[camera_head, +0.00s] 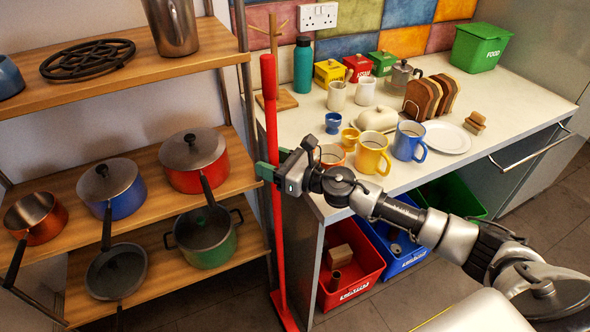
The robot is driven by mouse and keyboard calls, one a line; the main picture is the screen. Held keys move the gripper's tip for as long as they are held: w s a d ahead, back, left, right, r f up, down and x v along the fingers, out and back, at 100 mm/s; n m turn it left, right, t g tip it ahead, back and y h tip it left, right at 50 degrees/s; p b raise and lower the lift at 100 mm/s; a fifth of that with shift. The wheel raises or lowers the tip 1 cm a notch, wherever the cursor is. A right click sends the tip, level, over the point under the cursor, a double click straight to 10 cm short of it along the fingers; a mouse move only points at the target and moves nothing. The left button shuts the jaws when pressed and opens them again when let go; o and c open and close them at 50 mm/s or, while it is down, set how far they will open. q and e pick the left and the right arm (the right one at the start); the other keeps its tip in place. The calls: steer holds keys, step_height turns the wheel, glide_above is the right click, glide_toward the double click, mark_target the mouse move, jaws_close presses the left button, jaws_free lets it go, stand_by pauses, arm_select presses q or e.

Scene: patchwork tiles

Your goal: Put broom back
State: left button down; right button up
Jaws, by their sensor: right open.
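The broom (277,235) is all red and stands nearly upright in the gap between the shelf unit and the counter. Its thick handle end is at the top, and its base (285,312) is at the floor. My right gripper (268,171) reaches in from the right, with its green-tipped fingers at the broom's pole about midway up. The gripper is open, and the pole appears to pass between the fingers; whether they touch it I cannot tell. My left gripper is not in view.
A wooden shelf unit (150,215) with several pots and pans stands close on the left. The counter (480,130) on the right holds mugs, a toaster rack of bread and a green food bin (481,48). Red (368,270) and blue (408,262) bins sit underneath.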

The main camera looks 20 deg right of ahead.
steer(key=b+v, duration=0.4)
steer(key=v, duration=0.7)
